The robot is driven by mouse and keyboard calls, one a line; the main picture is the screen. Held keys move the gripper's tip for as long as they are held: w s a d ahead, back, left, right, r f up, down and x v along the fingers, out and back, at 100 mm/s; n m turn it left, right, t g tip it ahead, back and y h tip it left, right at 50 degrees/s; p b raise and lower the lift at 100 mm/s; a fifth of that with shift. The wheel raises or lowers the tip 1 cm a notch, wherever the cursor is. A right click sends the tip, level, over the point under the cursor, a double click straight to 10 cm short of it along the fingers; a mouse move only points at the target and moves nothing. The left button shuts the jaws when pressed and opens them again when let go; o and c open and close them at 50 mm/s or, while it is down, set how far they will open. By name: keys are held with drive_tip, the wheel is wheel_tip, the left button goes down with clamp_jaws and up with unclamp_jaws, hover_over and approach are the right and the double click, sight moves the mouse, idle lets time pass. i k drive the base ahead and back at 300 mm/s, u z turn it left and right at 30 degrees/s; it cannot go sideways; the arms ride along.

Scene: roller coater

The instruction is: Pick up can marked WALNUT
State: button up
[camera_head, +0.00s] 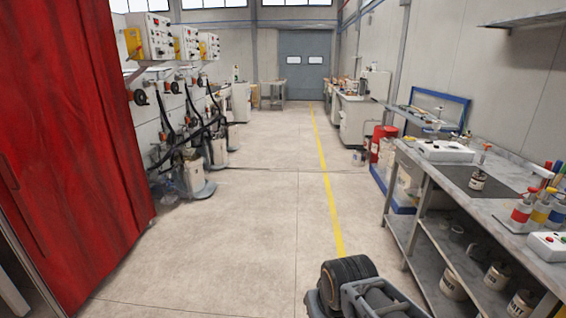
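I cannot read WALNUT for certain on any can. A light can (521,304) with a dark, partly legible label stands on the lower shelf of the right workbench, near the bottom edge of the picture. Other cans stand on that shelf, among them one light can (497,275) behind it and another (453,286) to its left; their labels are too small to read. A small can (478,181) with a dark label stands on the bench top, with a handled tool at it. Part of my arm shows at the bottom centre, but I see no gripper fingers.
The workbench (520,250) runs along the right, with colored cans (522,210) and a white control box (548,245) on top. A red cabinet (75,150) stands left. Machines with hoses line the left wall. The concrete floor (240,230) between is clear.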

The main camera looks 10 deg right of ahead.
sight(476, 185)
drive_tip(key=z, duration=0.1)
drive_tip(key=i, duration=2.15)
drive_tip(key=z, duration=1)
drive_tip(key=i, duration=1.2)
drive_tip(key=z, duration=1.7)
drive_tip(key=i, duration=0.7)
drive_tip(key=z, duration=0.3)
